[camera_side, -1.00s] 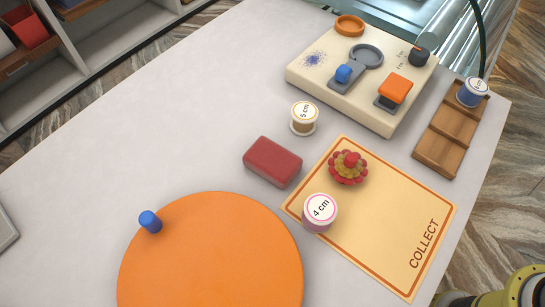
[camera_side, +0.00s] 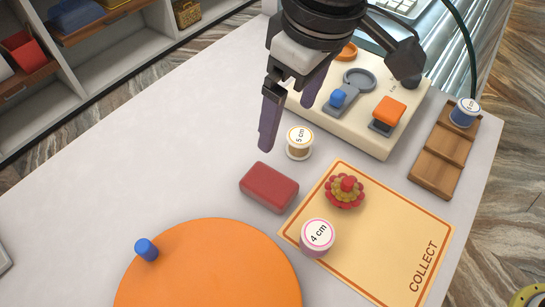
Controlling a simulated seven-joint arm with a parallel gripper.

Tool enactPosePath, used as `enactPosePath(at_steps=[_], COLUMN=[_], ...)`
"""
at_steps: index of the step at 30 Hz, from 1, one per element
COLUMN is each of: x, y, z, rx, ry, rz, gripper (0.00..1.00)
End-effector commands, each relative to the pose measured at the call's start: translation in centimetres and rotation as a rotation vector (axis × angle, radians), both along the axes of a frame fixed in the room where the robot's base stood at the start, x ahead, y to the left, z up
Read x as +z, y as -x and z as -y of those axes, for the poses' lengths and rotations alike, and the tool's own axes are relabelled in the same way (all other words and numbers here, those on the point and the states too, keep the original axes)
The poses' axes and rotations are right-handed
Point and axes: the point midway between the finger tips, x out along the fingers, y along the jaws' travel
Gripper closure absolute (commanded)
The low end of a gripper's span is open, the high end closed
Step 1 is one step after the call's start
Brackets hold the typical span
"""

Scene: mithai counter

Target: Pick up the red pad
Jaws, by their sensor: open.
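The red pad (camera_side: 269,187) is a rounded block lying flat on the pale counter, left of the COLLECT mat and above the orange disc. My gripper (camera_side: 287,126) is above and behind the pad, pointing down, with its two dark purple fingers apart and nothing between them. The nearer finger's tip shows just above the pad's upper edge in the picture, apart from it. The pad is fully in view.
A 5 cm spool (camera_side: 299,143) stands close to my fingers and the pad. The COLLECT mat (camera_side: 385,275) bears a 4 cm spool (camera_side: 317,237) and a red-and-yellow flower-like piece (camera_side: 345,190). An orange disc (camera_side: 210,270) with a blue peg (camera_side: 146,249) lies in front. The cream board (camera_side: 372,137) is behind.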

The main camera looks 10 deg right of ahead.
Motion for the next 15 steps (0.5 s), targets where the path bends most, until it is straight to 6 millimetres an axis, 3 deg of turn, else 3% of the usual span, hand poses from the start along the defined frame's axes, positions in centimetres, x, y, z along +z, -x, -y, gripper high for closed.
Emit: enactPosePath(at_steps=[4, 15], x=[-1.4, -7.6], y=[1.6, 1.0], z=[-1.4, -2.0], rx=[0.04, 0.04], ry=[0.018, 0.018], rz=[-0.012, -0.013], gripper=[0.0, 0.0])
